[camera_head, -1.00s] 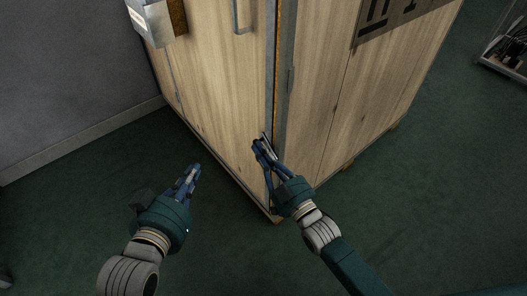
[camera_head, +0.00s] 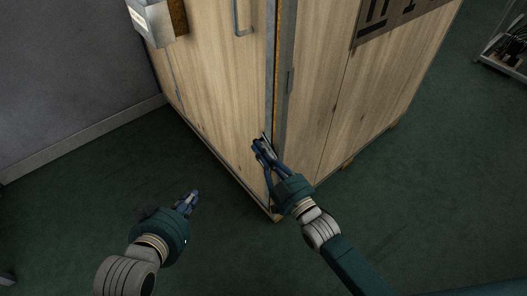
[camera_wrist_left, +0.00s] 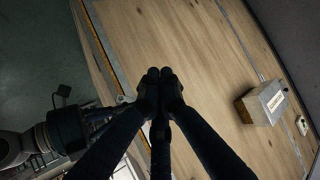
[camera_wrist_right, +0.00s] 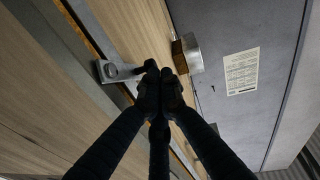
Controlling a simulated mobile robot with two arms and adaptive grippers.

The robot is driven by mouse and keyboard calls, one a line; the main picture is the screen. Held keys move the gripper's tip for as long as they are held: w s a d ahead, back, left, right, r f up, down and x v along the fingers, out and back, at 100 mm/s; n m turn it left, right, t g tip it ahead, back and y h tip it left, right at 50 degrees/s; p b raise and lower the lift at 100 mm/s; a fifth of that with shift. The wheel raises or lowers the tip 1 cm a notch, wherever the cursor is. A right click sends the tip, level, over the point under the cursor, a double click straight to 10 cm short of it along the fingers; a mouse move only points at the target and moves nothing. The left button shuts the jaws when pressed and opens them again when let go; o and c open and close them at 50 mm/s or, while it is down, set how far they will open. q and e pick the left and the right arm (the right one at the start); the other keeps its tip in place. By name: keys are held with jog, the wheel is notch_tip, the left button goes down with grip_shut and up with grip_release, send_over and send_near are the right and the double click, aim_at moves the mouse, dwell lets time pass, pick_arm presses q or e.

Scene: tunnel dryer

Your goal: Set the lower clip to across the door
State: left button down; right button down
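The lower clip (camera_wrist_right: 112,71) is a small grey metal bar with a round pivot, on the edge strip beside the orange seam. In the right wrist view its bar points toward the fingers of my right gripper (camera_wrist_right: 161,76), which hide its end. Those fingertips are together beside the bar; contact is unclear. In the head view my right gripper (camera_head: 262,142) is at the cabinet's corner edge. The wooden door (camera_head: 215,85) is flush with the cabinet. My left gripper (camera_head: 192,195) is over the floor, clear of the cabinet; its wrist view shows its fingertips together (camera_wrist_left: 160,76), empty.
A door handle (camera_head: 242,20) is above, and a grey metal box (camera_head: 150,18) is at upper left. A rack (camera_head: 505,55) stands at far right.

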pick_arm(q)
jog(key=s+a+f+g+y+p, duration=0.1)
jog(key=s+a+f+g, duration=0.1)
jog(key=s, duration=0.5)
jog(key=s+a+f+g+y+p, duration=0.1)
jog(key=s+a+f+g+p, duration=0.1)
jog(key=s+f+g, duration=0.3)
jog(key=s+a+f, duration=0.1)
jog(key=s, duration=0.2)
jog(key=shift+g, duration=0.3)
dwell(1.9)
jog(key=shift+d+r+p, duration=0.1)
jog(key=shift+r+p, duration=0.75)
dwell(1.8)
